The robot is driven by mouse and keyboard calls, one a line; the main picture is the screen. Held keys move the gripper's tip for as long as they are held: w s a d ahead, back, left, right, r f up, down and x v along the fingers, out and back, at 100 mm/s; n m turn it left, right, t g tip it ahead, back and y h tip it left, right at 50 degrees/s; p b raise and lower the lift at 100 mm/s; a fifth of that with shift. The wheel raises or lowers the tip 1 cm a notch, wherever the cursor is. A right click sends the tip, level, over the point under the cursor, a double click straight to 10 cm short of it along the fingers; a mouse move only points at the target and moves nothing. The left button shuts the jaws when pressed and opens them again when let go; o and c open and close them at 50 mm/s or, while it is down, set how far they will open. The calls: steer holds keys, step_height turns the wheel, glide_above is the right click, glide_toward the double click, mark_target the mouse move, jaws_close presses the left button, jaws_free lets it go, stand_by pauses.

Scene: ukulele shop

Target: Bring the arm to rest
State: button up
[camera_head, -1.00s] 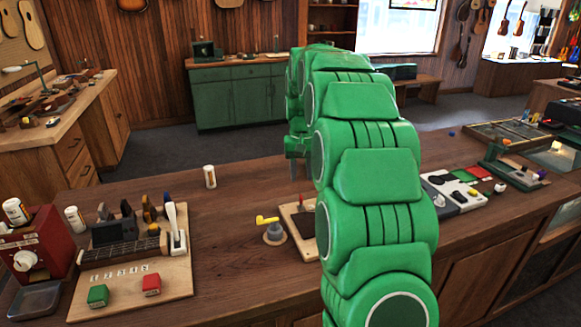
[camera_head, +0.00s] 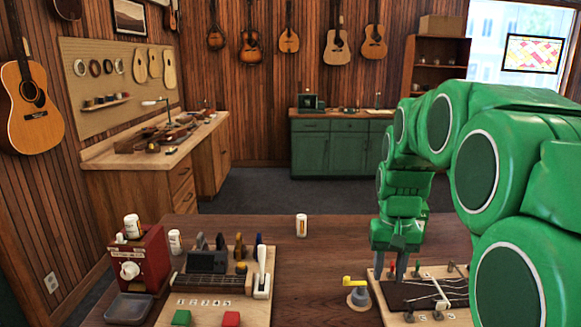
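My green arm (camera_head: 490,190) fills the right side of the head camera view and bends down over the wooden counter. My gripper (camera_head: 397,272) hangs at its end, pointing down, just above or in front of the left edge of a board with a dark mat (camera_head: 412,294). Its grey fingers are small here, and I cannot tell their gap or whether they touch the board. Nothing held shows in them.
The counter (camera_head: 335,250) also bears a grey base with a yellow lever (camera_head: 358,297), a white bottle (camera_head: 301,226), a fretboard jig board (camera_head: 210,312) and a red box (camera_head: 140,265). A workbench (camera_head: 150,155) and green cabinet (camera_head: 345,148) stand behind; floor between is clear.

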steer(key=s+a+f, duration=0.1)
steer(key=s+a, duration=0.1)
steer(key=s, duration=0.8)
steer(key=s+a+f+n, duration=0.1)
steer(key=s+a+f, duration=0.1)
steer(key=s, duration=0.8)
steer(key=s+a+f+g, duration=0.1)
steer(key=s+a, duration=0.1)
steer(key=s, duration=0.8)
steer(key=shift+f+n, duration=0.3)
steer(key=shift+f, duration=0.1)
